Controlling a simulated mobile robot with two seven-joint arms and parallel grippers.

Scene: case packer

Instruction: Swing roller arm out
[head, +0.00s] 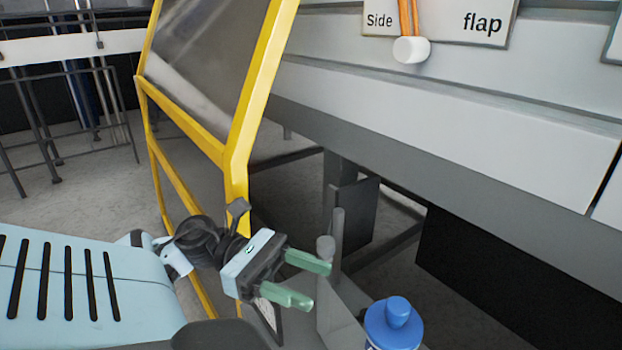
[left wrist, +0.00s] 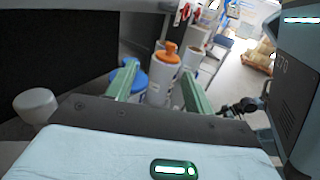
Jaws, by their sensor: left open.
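My left gripper (head: 319,286) is open and empty, its two green fingers apart and pointing right. A grey upright post (head: 338,240) with a round knob (head: 326,247) stands just past the upper finger. A blue cap with a knob (head: 397,318) is at the bottom edge, right of the fingers; its body is cut off. In the left wrist view, a white roller with an orange knob (left wrist: 167,52) shows between the fingers, further off. A blue disc (left wrist: 137,82) is partly behind the left finger. I cannot tell which part is the roller arm. My right gripper is out of view.
A yellow-framed clear guard door (head: 232,150) stands behind my left arm. The machine's grey side panel (head: 480,130) overhangs at right, with a "Side flap" label and a white knob (head: 411,49). In the left wrist view, a pale round knob (left wrist: 36,104) is close at left.

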